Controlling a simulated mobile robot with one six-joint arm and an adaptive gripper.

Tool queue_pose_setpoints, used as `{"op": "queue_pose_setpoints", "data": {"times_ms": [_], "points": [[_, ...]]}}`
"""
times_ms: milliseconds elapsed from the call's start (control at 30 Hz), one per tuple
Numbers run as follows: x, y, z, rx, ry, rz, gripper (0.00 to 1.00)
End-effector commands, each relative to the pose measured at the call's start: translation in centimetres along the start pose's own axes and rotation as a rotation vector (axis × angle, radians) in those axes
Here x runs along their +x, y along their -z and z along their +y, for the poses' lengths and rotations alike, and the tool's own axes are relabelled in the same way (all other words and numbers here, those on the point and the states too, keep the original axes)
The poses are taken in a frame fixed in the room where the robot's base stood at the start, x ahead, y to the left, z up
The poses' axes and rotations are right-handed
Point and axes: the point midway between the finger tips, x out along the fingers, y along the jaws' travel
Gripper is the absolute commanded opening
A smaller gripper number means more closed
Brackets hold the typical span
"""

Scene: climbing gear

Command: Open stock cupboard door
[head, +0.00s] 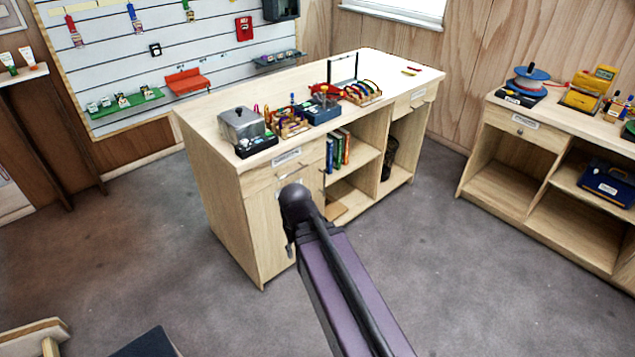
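The pale wood counter (215,185) stands in the middle of the head view. At its left front, below a labelled drawer (262,178), is a cupboard door (265,228). The door looks shut, lying flush with the counter front. My arm reaches up from the bottom and its dark rounded joint covers the right part of the door. The door's handle cannot be made out. A small dark part, possibly my gripper (290,247), shows beside the arm in front of the door. Its fingers are hidden or too small to tell, and so is any contact.
The counter top carries a metal box (241,124) and racks of small gear. Open shelves to the door's right hold books (337,150). A second shelf unit (523,130) stands at the right. Grey floor (165,235) is clear left of the counter.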

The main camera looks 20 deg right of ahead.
Motion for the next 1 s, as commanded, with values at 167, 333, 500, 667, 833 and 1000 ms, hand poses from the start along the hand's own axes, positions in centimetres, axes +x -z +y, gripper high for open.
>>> {"op": "queue_pose_setpoints", "data": {"times_ms": [167, 333, 500, 667, 833, 1000], "points": [[0.0, 0.0, 0.0, 0.0, 0.0, 0.0, 0.51], [0.0, 0.0, 0.0, 0.001, 0.0, 0.0, 0.51], [0.7, 0.5, 0.0, 0.018, 0.014, 0.009, 0.51], [2.3, 2.0, -0.4, 0.07, 0.056, 0.032, 0.51], [5.0, 4.8, -0.8, 0.173, 0.137, 0.075, 0.51], [8.0, 8.4, -0.8, 0.315, 0.246, 0.124, 0.51]]}}
